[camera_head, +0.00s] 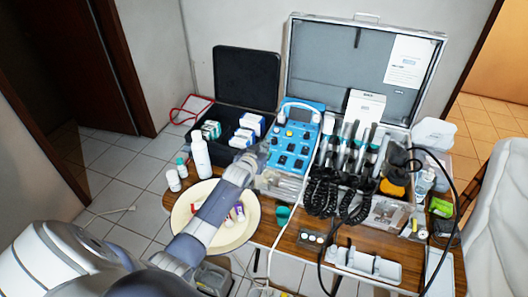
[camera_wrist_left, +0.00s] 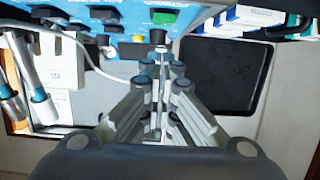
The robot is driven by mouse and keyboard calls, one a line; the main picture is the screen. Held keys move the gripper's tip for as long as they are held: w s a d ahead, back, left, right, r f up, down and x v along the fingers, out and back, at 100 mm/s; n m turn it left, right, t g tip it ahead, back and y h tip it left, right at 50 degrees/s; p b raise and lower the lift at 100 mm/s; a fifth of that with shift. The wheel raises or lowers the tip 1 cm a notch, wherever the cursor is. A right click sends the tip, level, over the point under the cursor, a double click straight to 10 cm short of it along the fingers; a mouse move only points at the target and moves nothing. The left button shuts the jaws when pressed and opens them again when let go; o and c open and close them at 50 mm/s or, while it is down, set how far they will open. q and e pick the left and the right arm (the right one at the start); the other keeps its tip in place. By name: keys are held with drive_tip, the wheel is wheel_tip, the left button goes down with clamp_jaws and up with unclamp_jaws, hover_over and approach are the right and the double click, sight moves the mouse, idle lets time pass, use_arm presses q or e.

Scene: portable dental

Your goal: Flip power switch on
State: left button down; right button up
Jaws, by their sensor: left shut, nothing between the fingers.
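The blue control unit (camera_head: 290,150) stands in the middle of the table, with dark switches and knobs on its face. In the left wrist view its blue panel (camera_wrist_left: 120,20) runs along the top. A green rocker switch (camera_wrist_left: 164,17) sits on that panel, just beyond my fingertips; I cannot tell whether it is on or off. My left gripper (camera_wrist_left: 158,45) is shut and empty, pointing at the panel; I cannot tell whether it touches. In the head view the left gripper (camera_head: 258,155) is at the unit's lower left side. My right gripper is not in view.
An open silver case (camera_head: 365,65) with dental handpieces (camera_head: 350,145) and coiled black hoses is right of the unit. An open black case (camera_head: 245,80) with boxes is behind left. A cream plate (camera_head: 240,235) lies under my left arm. A white bottle (camera_head: 200,155) stands left.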

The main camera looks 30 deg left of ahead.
use_arm(q)
drive_tip(key=shift+s+f, duration=0.15)
drive_tip(key=shift+f, duration=1.05)
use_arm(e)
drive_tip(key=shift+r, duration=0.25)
